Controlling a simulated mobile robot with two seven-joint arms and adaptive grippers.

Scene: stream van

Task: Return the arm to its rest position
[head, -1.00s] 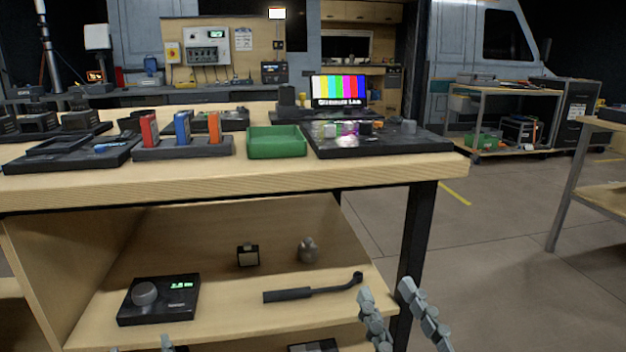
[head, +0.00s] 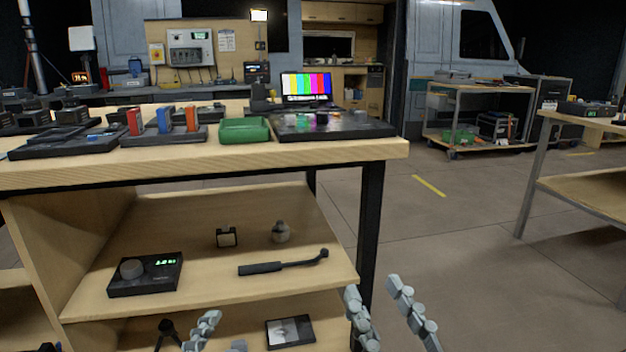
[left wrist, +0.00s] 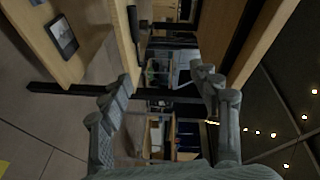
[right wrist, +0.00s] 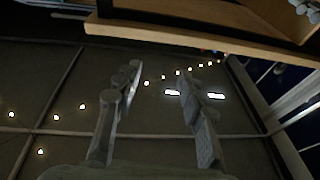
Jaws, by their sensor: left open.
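My right gripper (head: 374,288) is at the lower middle of the head view, in front of the bench's right leg. Its fingers are apart with nothing between them, and it shows open and empty in the right wrist view too (right wrist: 162,72). My left gripper (head: 224,332) shows only its fingertips at the bottom edge of the head view, in front of the lower shelf. In the left wrist view (left wrist: 163,78) its fingers are wide apart and empty. Most of both arms is out of the head view.
A wooden bench (head: 300,158) stands ahead, carrying a green tray (head: 244,130) and a black board (head: 335,130). Its shelf holds a black dial box (head: 145,274) and a dark handled tool (head: 285,263). Open floor (head: 450,230) lies to the right, before another table (head: 590,190).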

